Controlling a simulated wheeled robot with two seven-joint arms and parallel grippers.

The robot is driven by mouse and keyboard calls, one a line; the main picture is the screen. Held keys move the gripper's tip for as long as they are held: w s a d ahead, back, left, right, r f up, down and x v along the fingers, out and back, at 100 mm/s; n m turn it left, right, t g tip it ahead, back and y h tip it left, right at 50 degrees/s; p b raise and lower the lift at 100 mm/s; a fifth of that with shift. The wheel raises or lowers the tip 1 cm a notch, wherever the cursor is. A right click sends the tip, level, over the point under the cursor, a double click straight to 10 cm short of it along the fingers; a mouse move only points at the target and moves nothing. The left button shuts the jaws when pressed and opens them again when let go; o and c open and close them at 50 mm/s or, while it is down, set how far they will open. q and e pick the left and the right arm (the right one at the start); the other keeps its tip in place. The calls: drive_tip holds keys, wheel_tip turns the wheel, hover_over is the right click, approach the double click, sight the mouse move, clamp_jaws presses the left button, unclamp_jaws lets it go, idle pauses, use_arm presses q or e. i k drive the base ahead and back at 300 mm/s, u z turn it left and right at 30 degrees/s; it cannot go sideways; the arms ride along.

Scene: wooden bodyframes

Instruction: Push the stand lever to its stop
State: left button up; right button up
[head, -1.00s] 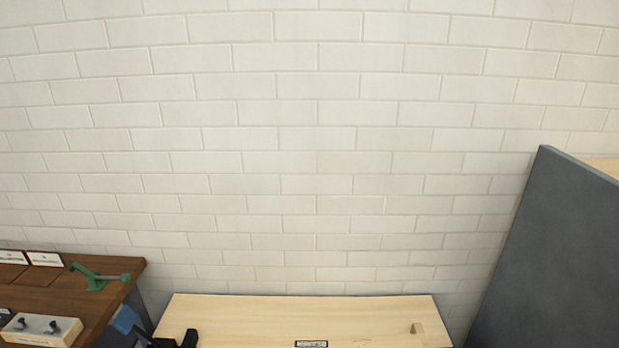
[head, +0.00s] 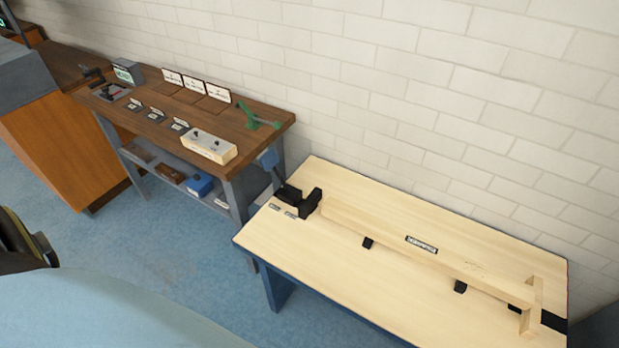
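A green stand (head: 250,117) with a lever (head: 267,123) sits at the right end of the dark wooden workbench. The lever, with a dark end, points to the right over the bench top. Its small size keeps me from telling whether it is at a stop. Neither of my grippers shows in the head view, and nothing of mine is seen touching the stand.
The brown workbench (head: 160,95) also carries a pale block with two dark knobs (head: 209,146), small cards and a display box (head: 127,72). A light wooden table (head: 300,240) with a long wooden frame (head: 420,240) stands to its right. Blue floor (head: 150,245) is open in front.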

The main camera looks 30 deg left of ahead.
sight(269, 160)
drive_tip(key=u, duration=3.1)
drive_tip(key=i, duration=3.15)
drive_tip(key=z, duration=4.1)
